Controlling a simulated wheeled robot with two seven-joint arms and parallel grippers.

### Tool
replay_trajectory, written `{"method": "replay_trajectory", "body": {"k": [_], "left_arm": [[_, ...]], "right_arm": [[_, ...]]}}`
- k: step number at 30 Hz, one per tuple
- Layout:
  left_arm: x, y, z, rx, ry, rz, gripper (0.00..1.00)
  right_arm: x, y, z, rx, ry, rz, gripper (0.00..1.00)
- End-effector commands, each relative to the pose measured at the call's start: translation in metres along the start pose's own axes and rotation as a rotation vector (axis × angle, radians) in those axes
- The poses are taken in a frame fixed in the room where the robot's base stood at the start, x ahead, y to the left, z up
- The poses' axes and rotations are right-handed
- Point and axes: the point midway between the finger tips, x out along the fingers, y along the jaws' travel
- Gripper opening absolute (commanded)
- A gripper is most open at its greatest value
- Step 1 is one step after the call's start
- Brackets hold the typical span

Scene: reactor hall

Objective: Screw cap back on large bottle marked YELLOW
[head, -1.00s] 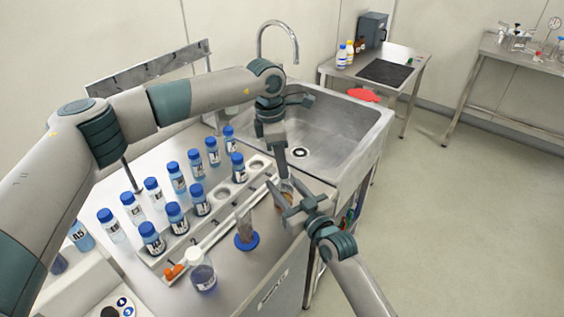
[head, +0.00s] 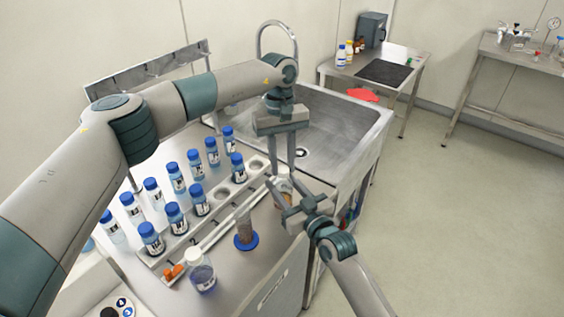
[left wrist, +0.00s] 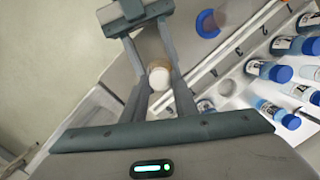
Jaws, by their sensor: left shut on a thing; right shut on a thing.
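The bottle (head: 284,199) is a small brownish shape at the front edge of the bench, mostly hidden by my grippers. Its white cap (left wrist: 159,78) shows from above in the left wrist view. My left gripper (head: 288,173) points down over the bottle and is shut on the cap; its fingers flank the cap in the left wrist view. My right gripper (head: 287,197) comes from the front right and is shut on the bottle's body below. The bottle's marking cannot be read, and I cannot tell how far the cap sits on the thread.
A rack (head: 205,232) of several blue-capped bottles stands to the left. A blue-footed cylinder (head: 245,231) and a flask (head: 201,274) stand near the bench front. The steel sink (head: 335,125) lies behind my grippers. The floor at right is clear.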

Motion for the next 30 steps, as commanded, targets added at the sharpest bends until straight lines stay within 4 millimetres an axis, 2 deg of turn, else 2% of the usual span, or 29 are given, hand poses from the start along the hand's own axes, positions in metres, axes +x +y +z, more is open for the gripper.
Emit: {"method": "replay_trajectory", "body": {"k": [19, 24, 30], "left_arm": [[-0.0002, 0.0034, 0.0014, 0.999, 0.012, -0.155, 0.06], [0.0001, 0.0037, 0.0016, 1.134, 0.012, -0.174, 0.06], [0.0001, 0.0037, 0.0015, 1.145, 0.012, -0.175, 0.06]], "right_arm": [[-0.0004, -0.0002, 0.0016, 0.001, -0.003, 0.000, 0.00], [-0.0004, -0.0003, 0.0016, 0.001, -0.003, 0.000, 0.00], [-0.0004, -0.0003, 0.0017, 0.001, -0.003, -0.001, 0.00]]}}
